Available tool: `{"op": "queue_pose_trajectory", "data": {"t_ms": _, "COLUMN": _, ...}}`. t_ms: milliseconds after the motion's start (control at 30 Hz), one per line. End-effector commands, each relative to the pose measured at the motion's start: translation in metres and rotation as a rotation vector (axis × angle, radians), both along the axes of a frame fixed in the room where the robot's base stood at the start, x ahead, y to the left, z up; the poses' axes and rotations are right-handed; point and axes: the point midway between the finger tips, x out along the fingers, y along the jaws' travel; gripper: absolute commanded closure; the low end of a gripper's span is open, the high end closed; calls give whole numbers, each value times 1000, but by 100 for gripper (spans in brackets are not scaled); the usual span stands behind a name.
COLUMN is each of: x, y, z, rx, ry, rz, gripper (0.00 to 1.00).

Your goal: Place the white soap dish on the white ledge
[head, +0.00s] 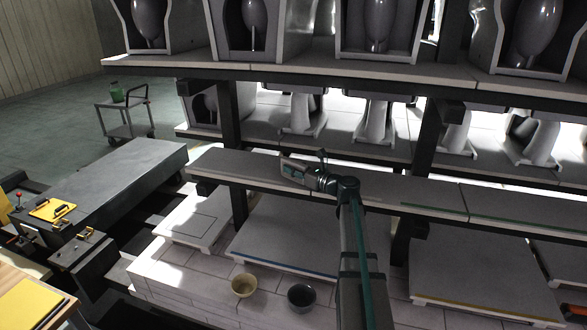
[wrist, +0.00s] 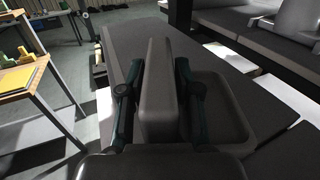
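The white soap dish (wrist: 232,115) looks grey in shadow in the wrist view, a shallow rimmed tray with a tall upright slab along its left side. My gripper (wrist: 157,95) has one finger on each side of that slab, both close against it. In the head view my gripper (head: 306,174) is over the left part of the long middle ledge (head: 390,190), with the pale dish (head: 291,168) at its tip. The ledge is pale with a dark front edge. I cannot tell whether the dish touches it. The dish's underside is hidden.
Grey-white ware stands on the shelves behind (head: 300,115) and above (head: 375,25). Dark posts (head: 428,135) hold the shelves. A yellow bowl (head: 243,285) and a dark bowl (head: 301,297) sit on the lower deck. The ledge right of my gripper is clear.

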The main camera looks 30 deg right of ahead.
Motion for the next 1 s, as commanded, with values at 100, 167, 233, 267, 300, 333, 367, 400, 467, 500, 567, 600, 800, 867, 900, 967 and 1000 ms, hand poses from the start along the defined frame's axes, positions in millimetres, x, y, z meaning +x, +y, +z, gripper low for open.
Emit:
{"op": "queue_pose_trajectory", "data": {"t_ms": 100, "x": 0, "y": 0, "z": 0, "rx": 0, "ry": 0, "rz": 0, "gripper": 50}}
{"op": "queue_pose_trajectory", "data": {"t_ms": 167, "x": 0, "y": 0, "z": 0, "rx": 0, "ry": 0, "rz": 0, "gripper": 50}}
{"op": "queue_pose_trajectory", "data": {"t_ms": 233, "x": 0, "y": 0, "z": 0, "rx": 0, "ry": 0, "rz": 0, "gripper": 50}}
{"op": "queue_pose_trajectory", "data": {"t_ms": 267, "x": 0, "y": 0, "z": 0, "rx": 0, "ry": 0, "rz": 0, "gripper": 50}}
{"op": "queue_pose_trajectory", "data": {"t_ms": 300, "x": 0, "y": 0, "z": 0, "rx": 0, "ry": 0, "rz": 0, "gripper": 50}}
{"op": "queue_pose_trajectory", "data": {"t_ms": 333, "x": 0, "y": 0, "z": 1, "rx": 0, "ry": 0, "rz": 0, "gripper": 50}}
{"op": "queue_pose_trajectory", "data": {"t_ms": 367, "x": 0, "y": 0, "z": 1, "rx": 0, "ry": 0, "rz": 0, "gripper": 50}}
{"op": "queue_pose_trajectory", "data": {"t_ms": 400, "x": 0, "y": 0, "z": 3, "rx": 0, "ry": 0, "rz": 0, "gripper": 50}}
{"op": "queue_pose_trajectory", "data": {"t_ms": 467, "x": -2, "y": -1, "z": 4, "rx": 0, "ry": 0, "rz": 0, "gripper": 50}}
{"op": "queue_pose_trajectory", "data": {"t_ms": 500, "x": -5, "y": -2, "z": 2, "rx": 0, "ry": 0, "rz": -1, "gripper": 50}}
{"op": "queue_pose_trajectory", "data": {"t_ms": 567, "x": -12, "y": -4, "z": 2, "rx": -1, "ry": 0, "rz": -1, "gripper": 50}}
{"op": "queue_pose_trajectory", "data": {"t_ms": 600, "x": -18, "y": -7, "z": 1, "rx": -1, "ry": 0, "rz": -2, "gripper": 50}}
{"op": "queue_pose_trajectory", "data": {"t_ms": 800, "x": -53, "y": -23, "z": 0, "rx": -1, "ry": 0, "rz": -3, "gripper": 50}}
{"op": "queue_pose_trajectory", "data": {"t_ms": 867, "x": -64, "y": -28, "z": 1, "rx": -1, "ry": 0, "rz": -3, "gripper": 50}}
{"op": "queue_pose_trajectory", "data": {"t_ms": 900, "x": -71, "y": -31, "z": 1, "rx": -1, "ry": 0, "rz": -3, "gripper": 50}}
{"op": "queue_pose_trajectory", "data": {"t_ms": 967, "x": -80, "y": -35, "z": 1, "rx": -1, "ry": 0, "rz": -2, "gripper": 50}}
{"op": "queue_pose_trajectory", "data": {"t_ms": 1000, "x": -86, "y": -38, "z": 1, "rx": -1, "ry": 0, "rz": -3, "gripper": 50}}
